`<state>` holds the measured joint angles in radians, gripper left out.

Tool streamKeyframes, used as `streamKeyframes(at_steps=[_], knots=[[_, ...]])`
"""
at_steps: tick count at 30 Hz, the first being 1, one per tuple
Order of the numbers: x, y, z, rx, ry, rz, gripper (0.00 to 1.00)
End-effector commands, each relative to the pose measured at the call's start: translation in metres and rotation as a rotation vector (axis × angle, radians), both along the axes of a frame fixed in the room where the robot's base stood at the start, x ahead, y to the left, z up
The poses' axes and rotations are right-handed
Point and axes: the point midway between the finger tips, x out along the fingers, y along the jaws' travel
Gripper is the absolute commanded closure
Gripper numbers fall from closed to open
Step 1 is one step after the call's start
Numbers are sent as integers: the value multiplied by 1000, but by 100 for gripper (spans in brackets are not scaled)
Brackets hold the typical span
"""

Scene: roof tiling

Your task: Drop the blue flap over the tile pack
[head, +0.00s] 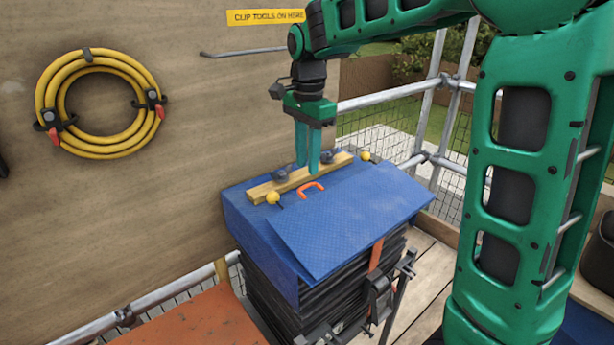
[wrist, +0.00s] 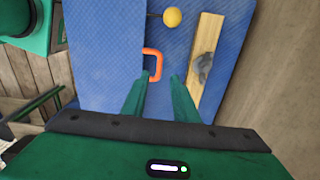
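The blue flap (head: 345,225) lies over the top of the tile pack (head: 270,287), a stack of dark sheets whose sides show below it. An orange handle (head: 311,190) stands on the blue sheet near the wooden batten; it also shows in the wrist view (wrist: 159,65). My gripper (head: 313,172) points down above the sheet, close to the handle and batten.
A wooden batten (head: 297,179) with dark clamps lies across the back of the sheet. Yellow balls (head: 272,197) sit near its ends. An orange strap (head: 375,254) and dark metal frame (head: 382,295) are at the pack's front. A wooden wall (head: 190,130) stands behind.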

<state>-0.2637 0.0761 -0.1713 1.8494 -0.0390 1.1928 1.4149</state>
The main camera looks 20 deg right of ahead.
Motion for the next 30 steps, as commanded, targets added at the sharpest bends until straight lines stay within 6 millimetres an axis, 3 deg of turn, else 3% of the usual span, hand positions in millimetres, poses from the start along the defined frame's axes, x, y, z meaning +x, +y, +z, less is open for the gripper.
streamKeyframes(at_steps=[3,9,21,22,25,30], knots=[[0,-1,-21,-1,3,-1,73],[0,0,-43,0,0,0,73],[0,-1,-50,0,-1,0,73],[0,-1,-50,0,-1,0,76],[0,-1,-50,0,-1,0,99],[1,0,-50,1,-3,0,100]])
